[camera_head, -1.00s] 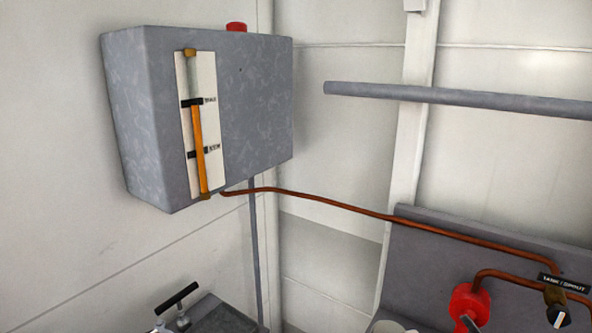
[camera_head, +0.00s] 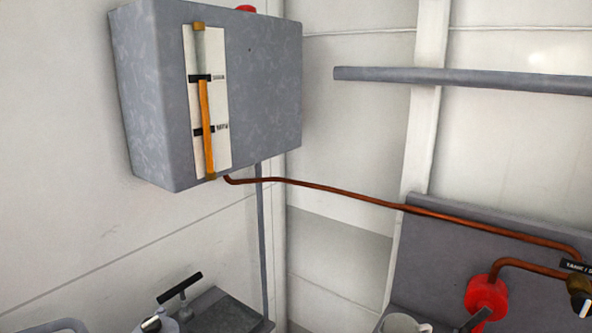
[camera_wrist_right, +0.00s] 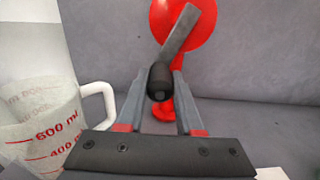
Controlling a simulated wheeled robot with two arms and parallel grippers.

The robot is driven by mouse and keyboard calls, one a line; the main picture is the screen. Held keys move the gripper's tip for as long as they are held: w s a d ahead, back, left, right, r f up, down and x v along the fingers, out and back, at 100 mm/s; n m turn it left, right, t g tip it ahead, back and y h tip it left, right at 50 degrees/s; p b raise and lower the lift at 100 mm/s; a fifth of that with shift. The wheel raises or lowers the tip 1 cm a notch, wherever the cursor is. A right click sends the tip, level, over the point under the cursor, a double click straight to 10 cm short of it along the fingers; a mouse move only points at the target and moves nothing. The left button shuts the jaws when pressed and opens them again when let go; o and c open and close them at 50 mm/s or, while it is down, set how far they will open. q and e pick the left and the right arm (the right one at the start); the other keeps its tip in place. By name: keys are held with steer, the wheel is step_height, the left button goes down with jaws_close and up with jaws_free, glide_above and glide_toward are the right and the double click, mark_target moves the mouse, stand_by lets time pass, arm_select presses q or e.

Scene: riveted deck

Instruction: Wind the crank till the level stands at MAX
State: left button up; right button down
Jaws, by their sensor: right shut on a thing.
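The crank has a red round hub (camera_head: 487,297) at the lower right of the head view, with a grey arm at the picture's bottom edge. In the right wrist view its grey arm (camera_wrist_right: 181,38) ends in a black knob (camera_wrist_right: 161,82). My right gripper (camera_wrist_right: 163,80) is shut on that knob, one finger on each side. The level gauge (camera_head: 220,110) is on the grey tank (camera_head: 262,90). Its orange column (camera_head: 206,125) reaches the upper black mark (camera_head: 199,78), at or just about level with it. My left gripper is not in view.
A copper pipe (camera_head: 340,194) runs from the tank to a valve with a TANK label (camera_head: 579,267). A white measuring jug (camera_wrist_right: 35,120) stands left of my right gripper. A black T-handle (camera_head: 180,286) stands at lower left. A grey bar (camera_head: 450,80) crosses the upper right.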

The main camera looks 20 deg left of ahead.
steer(key=shift+w+a+r, duration=0.2)
steer(key=shift+a+r, duration=0.15)
steer(key=shift+a, duration=0.4)
steer(key=shift+a+f, duration=0.1)
stand_by(0.4)
steer(key=shift+c, duration=2.2)
jaws_free()
steer(key=o, duration=0.4)
steer(key=shift+o, duration=0.2)
